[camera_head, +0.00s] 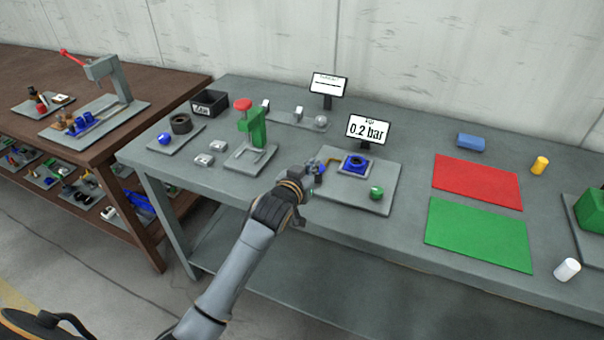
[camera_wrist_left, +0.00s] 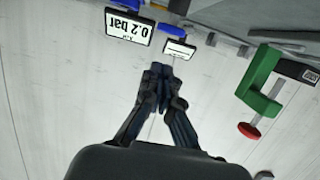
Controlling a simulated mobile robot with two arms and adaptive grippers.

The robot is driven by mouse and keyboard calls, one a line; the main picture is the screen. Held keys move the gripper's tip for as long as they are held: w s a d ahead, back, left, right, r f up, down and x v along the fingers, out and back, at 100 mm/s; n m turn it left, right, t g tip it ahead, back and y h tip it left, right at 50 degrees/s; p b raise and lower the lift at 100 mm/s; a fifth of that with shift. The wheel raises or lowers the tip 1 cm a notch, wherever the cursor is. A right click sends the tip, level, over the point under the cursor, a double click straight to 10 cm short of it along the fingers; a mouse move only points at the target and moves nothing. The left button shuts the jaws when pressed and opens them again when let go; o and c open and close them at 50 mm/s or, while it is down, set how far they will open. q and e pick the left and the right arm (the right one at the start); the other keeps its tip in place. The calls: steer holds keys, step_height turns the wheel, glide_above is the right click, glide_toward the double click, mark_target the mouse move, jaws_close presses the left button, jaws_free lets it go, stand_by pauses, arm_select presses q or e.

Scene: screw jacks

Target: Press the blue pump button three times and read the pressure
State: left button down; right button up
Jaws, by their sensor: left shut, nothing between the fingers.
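The pressure display (camera_head: 368,130) reads 0.2 bar in the head view. It also shows upside down in the left wrist view (camera_wrist_left: 128,27). It stands behind a grey plate (camera_head: 348,196) that carries a blue square part (camera_head: 355,164) with a dark round centre and a green knob (camera_head: 376,193). My left gripper (camera_head: 316,168) is shut and empty at the left edge of this plate. A little blue, possibly the pump button, shows right by the fingertips; they largely hide it, and I cannot tell whether they touch it. The shut fingers also show in the left wrist view (camera_wrist_left: 159,72). My right gripper is not in view.
A green press with a red knob (camera_head: 243,104) stands left of the gripper. A second display (camera_head: 328,84) stands at the back. Red (camera_head: 478,182) and green (camera_head: 478,235) mats lie at the right. A brown bench (camera_head: 60,85) adjoins at the left.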

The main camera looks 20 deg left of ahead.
arm_select(q)
steer(key=v, duration=0.6)
steer(key=shift+s+r+b, duration=0.25)
steer(key=shift+b, duration=0.1)
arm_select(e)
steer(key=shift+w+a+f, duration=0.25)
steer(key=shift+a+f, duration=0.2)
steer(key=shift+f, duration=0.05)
arm_select(q)
steer(key=shift+a, duration=0.1)
